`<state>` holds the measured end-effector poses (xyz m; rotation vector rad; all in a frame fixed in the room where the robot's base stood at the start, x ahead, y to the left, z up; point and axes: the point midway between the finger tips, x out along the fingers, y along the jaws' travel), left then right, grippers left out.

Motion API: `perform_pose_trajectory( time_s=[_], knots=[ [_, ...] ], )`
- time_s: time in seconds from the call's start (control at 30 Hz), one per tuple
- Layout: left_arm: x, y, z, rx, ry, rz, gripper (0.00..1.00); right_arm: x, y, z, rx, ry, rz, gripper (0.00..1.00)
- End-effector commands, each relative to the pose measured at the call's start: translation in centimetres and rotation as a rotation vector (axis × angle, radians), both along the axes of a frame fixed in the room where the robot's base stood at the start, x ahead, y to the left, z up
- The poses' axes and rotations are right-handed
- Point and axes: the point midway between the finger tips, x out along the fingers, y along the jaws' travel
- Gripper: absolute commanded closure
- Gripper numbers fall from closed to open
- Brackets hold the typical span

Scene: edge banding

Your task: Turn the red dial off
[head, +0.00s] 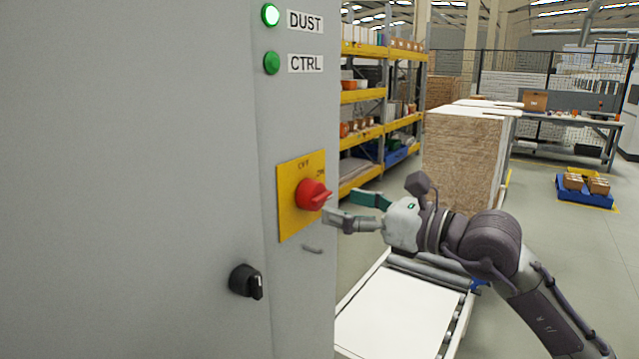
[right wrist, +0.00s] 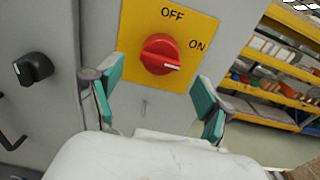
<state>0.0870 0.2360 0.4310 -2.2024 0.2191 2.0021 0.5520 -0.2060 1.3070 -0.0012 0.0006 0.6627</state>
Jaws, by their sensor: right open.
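The red dial (head: 313,194) sits on a yellow plate (head: 288,222) on the grey cabinet's side face. In the right wrist view the red dial (right wrist: 160,54) has a pale pointer mark at its right end, below the word ON and away from OFF at the top. My right gripper (head: 340,208) is open just to the right of the dial in the head view. In the right wrist view its two green-padded fingers (right wrist: 155,88) stand apart below the dial, one to each side, with no visible contact. My left gripper is not in view.
A black knob (head: 246,282) and a small handle (head: 312,249) are on the grey cabinet (head: 150,180). The DUST lamp (head: 270,15) is bright green; the CTRL lamp (head: 271,63) is darker. A roller conveyor (head: 400,310) with a white panel lies below my right arm.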

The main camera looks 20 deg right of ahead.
Motion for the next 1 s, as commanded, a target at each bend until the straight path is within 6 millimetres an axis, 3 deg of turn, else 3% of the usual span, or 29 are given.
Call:
perform_pose_trajectory(
  time_s=[0.03, 0.3, 0.7, 1.0],
  knots=[
    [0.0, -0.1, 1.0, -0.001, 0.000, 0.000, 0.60, 0.9, 0.7, 0.6, 0.006, 0.001, 0.003, 0.21],
    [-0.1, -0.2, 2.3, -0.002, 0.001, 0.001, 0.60, 3.8, 2.9, 0.2, 0.003, 0.000, 0.001, 0.21],
    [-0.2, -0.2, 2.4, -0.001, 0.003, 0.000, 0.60, 4.3, 3.3, -0.1, 0.001, -0.001, 0.000, 0.21],
    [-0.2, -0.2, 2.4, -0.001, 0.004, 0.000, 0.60, 4.3, 3.3, -0.1, 0.001, 0.001, 0.000, 0.71]
  ],
)
